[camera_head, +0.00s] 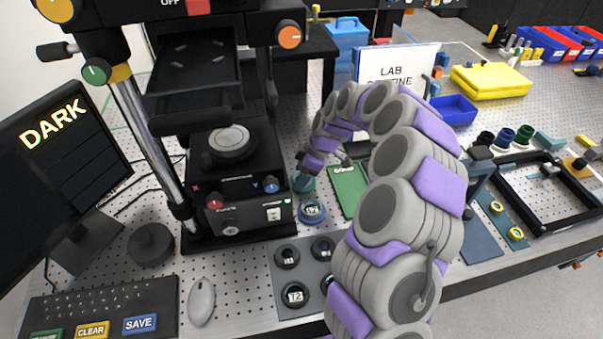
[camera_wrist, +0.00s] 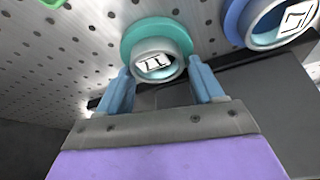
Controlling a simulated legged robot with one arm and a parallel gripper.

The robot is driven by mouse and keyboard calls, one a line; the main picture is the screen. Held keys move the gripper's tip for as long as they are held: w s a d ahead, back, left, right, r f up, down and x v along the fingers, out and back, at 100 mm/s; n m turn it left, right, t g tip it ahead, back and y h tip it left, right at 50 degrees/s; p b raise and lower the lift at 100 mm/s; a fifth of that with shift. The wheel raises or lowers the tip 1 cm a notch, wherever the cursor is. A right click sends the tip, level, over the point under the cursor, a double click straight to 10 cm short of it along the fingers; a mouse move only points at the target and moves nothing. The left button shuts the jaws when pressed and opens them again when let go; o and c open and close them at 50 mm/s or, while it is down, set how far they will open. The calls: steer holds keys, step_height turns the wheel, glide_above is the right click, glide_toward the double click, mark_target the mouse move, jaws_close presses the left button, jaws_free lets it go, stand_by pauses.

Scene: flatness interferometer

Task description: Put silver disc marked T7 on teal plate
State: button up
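The teal plate (camera_head: 304,185) lies on the perforated bench right of the dark instrument, partly covered by my gripper. In the wrist view the teal plate (camera_wrist: 128,42) shows as a round rim behind a small silver disc (camera_wrist: 143,46). The disc's label is tilted and its mark is hard to read. It looks seated on the plate or just over it; I cannot tell which. My gripper (camera_wrist: 163,68) has one blue finger on each side of the disc, close to its rim. Whether the fingers touch it is unclear. The gripper (camera_head: 303,172) points down in the head view.
A blue plate (camera_head: 312,213) with a marked disc sits just in front of the teal plate. A green board (camera_head: 347,188) lies to the right. A grey tray (camera_head: 283,267) with several dark rings is nearer. The instrument (camera_head: 262,218) stands close on the left, with a silver disc (camera_head: 230,138) on its stage.

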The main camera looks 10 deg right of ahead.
steer(key=shift+o, duration=1.1)
steer(key=shift+w+r, duration=0.1)
steer(key=shift+r, duration=0.1)
steer(key=p+v, duration=0.3)
steer(key=v, duration=0.8)
steer(key=shift+r, duration=0.4)
steer(key=shift+d+f, duration=0.1)
steer(key=shift+d, duration=0.05)
